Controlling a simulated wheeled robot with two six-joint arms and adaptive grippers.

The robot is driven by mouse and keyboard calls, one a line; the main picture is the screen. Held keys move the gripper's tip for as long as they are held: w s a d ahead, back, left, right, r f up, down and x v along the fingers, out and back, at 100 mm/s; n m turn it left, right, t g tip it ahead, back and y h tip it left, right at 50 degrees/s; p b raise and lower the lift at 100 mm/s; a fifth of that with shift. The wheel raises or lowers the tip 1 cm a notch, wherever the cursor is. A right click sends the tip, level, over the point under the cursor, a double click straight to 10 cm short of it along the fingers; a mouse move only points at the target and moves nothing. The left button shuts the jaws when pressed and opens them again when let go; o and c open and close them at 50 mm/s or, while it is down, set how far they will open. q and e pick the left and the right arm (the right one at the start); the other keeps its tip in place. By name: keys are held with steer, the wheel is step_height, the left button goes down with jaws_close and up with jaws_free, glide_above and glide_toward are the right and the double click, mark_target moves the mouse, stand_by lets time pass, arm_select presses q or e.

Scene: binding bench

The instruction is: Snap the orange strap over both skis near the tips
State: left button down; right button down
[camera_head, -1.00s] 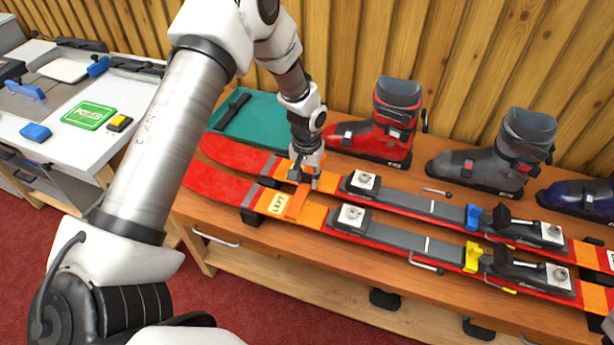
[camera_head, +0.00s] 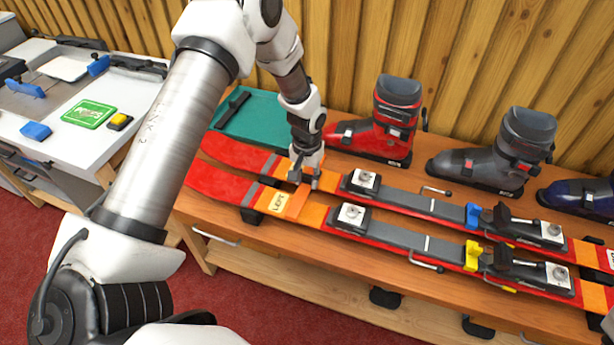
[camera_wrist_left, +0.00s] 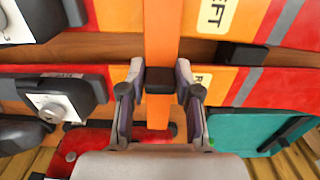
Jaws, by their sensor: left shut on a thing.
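Two red and orange skis lie side by side on the bench. The near ski (camera_head: 218,181) bears a LEFT label, and the far ski (camera_head: 228,151) is closer to the wall. The orange strap (camera_head: 297,204) crosses the near ski beside that label. In the left wrist view the strap (camera_wrist_left: 160,35) runs from the near ski to a dark block (camera_wrist_left: 160,80) between my fingertips. My left gripper (camera_head: 304,184) is over the far ski, shut on the strap at this block. The fingers hide part of the strap. My right gripper is not in view.
A teal tray (camera_head: 262,113) with a dark tool lies behind the ski tips. A red boot (camera_head: 395,115), a grey boot (camera_head: 500,160) and a dark blue boot (camera_head: 585,197) stand behind the skis. A white worktable (camera_head: 75,150) is at the left.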

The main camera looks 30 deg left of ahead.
mark_target(307, 183)
arm_select(q)
steer(key=shift+f+b, duration=0.8)
steer(key=shift+f, duration=0.75)
steer(key=shift+c, duration=1.2)
jaws_free()
step_height(307, 183, up, 10)
steer(key=p, duration=0.9)
